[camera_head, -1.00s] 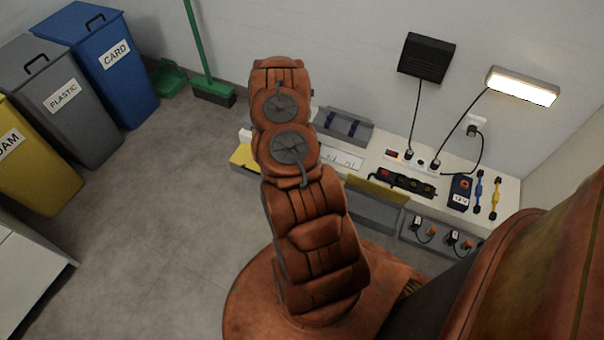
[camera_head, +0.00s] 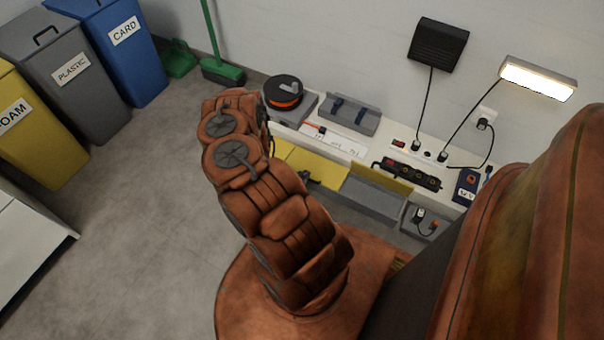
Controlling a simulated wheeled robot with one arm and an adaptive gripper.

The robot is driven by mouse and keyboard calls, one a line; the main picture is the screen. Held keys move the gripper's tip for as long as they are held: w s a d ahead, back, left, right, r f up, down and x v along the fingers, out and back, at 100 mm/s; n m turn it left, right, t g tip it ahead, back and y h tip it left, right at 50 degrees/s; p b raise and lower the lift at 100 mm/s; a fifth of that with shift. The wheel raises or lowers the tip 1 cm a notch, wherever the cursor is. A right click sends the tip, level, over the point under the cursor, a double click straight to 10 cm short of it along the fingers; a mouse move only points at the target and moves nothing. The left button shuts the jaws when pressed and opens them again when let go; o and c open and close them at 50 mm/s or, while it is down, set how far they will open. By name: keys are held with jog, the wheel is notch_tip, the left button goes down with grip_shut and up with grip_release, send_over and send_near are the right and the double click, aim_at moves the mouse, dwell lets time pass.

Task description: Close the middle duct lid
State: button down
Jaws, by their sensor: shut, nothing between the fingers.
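A row of grey ducts with yellow lids runs along the front of the white bench. The middle duct lid (camera_head: 322,164) looks lowered, nearly flat; whether it is fully seated I cannot tell. Another yellow lid (camera_head: 283,149) shows to its left, partly behind my arm. The lid to the right (camera_head: 382,179) stands raised at the back of its open grey duct (camera_head: 372,197). My gripper (camera_head: 312,180) shows only as a small dark piece at the middle lid's front edge, shut and empty; my arm hides the rest. Contact with the lid is unclear.
On the bench are a cable reel (camera_head: 284,92), a grey box (camera_head: 348,113) and a black power strip (camera_head: 408,174). A grey box with plugs (camera_head: 423,219) is at the right end. Bins stand at left; the floor (camera_head: 140,230) between is clear.

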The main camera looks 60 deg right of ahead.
jog(key=shift+a+f, duration=0.15)
jog(key=shift+f, duration=0.3)
jog(key=shift+a+f+b, duration=0.15)
jog(key=shift+b, duration=0.2)
jog(key=a+r+p, duration=0.5)
jog(key=a+r, duration=0.3)
jog(key=shift+s+r, duration=0.15)
jog(key=shift+r, duration=0.15)
dwell(0.5)
